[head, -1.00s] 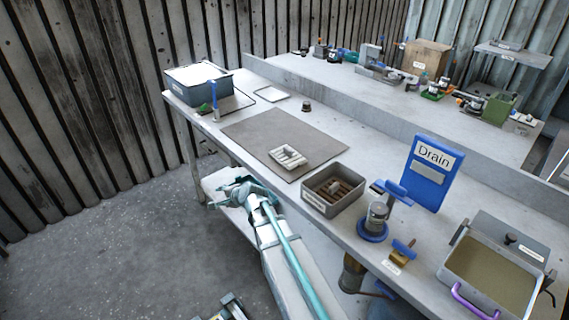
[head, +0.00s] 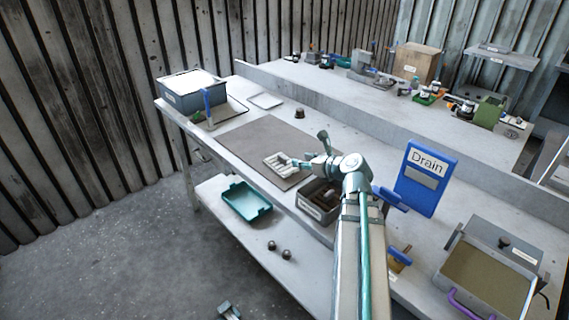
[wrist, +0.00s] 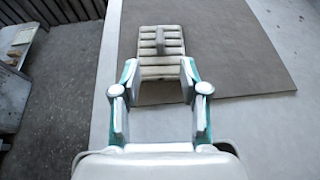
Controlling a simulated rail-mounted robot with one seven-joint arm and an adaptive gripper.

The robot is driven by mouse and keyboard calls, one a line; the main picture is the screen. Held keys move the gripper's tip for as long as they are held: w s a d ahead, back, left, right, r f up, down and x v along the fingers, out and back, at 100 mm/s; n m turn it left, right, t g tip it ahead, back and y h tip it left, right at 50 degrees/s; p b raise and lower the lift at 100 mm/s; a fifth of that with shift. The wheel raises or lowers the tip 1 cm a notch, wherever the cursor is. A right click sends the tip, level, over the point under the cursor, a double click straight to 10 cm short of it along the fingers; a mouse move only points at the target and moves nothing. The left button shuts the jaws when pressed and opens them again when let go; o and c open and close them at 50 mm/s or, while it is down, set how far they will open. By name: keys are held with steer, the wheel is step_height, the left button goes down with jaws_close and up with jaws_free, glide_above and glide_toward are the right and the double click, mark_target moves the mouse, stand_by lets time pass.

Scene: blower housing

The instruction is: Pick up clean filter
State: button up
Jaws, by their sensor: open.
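A pale slatted filter (head: 281,163) with a raised middle grip lies on the grey mat (head: 240,146) near its front edge. In the wrist view the filter (wrist: 161,46) lies straight ahead, beyond and between the fingertips. My gripper (wrist: 160,72) is open and empty, with one finger on each side of the line to the filter. In the head view my gripper (head: 300,160) is at the right side of the filter, above the mat. Whether a fingertip touches the filter cannot be told.
A grey bin (head: 316,205) with brown slats stands beneath my arm. A blue Drain sign (head: 427,178) and an open tan-filled tray (head: 490,275) stand to the right. A lidded box (head: 190,88) is at the far left. A teal tray (head: 247,202) lies on the lower shelf.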

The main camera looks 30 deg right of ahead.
mark_target(282, 156)
steer(key=p+x, duration=0.1)
steer(key=x, duration=0.9)
steer(key=shift+w+f, duration=0.2)
steer(key=shift+f, duration=0.1)
jaws_close()
